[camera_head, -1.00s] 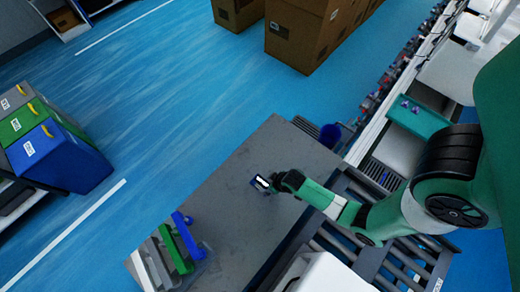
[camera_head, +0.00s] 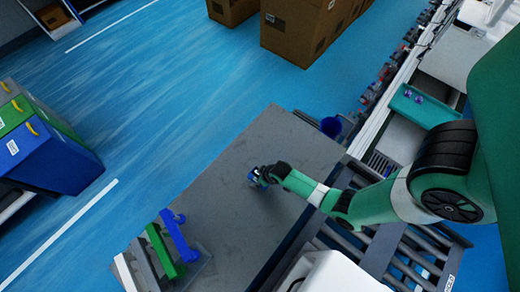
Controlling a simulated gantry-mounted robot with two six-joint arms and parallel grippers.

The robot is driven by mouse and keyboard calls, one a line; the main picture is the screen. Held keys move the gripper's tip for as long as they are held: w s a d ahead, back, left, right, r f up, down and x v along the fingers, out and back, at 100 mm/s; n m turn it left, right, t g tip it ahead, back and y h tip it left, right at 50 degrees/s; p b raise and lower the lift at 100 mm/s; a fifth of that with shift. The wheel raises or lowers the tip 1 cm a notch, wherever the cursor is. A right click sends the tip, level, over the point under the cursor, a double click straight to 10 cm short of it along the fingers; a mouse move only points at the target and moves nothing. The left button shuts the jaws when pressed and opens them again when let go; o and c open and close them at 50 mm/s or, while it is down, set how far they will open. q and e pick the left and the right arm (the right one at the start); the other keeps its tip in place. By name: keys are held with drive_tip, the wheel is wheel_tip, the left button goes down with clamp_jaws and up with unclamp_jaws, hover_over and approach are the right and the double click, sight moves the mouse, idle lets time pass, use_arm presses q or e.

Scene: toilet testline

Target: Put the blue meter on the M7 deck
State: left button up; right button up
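The blue meter (camera_head: 256,179) is small and at the tip of my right gripper (camera_head: 262,176), over the grey table top (camera_head: 225,190). My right gripper appears shut on it. The meter is turned so its display face does not show clearly, and the fingers hide part of it. I cannot tell whether it touches the table. No M7 label is readable, so I cannot tell which surface is the M7 deck. My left gripper is not in view.
Blue and green holders (camera_head: 178,240) stand at the table's near left corner. A roller conveyor (camera_head: 400,262) runs along the right. A blue cup (camera_head: 331,127) is beyond the table's far right edge. Colored bins (camera_head: 58,160) stand at left. The table's middle is mostly clear.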

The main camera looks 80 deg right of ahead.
drive_tip(key=c, duration=1.5)
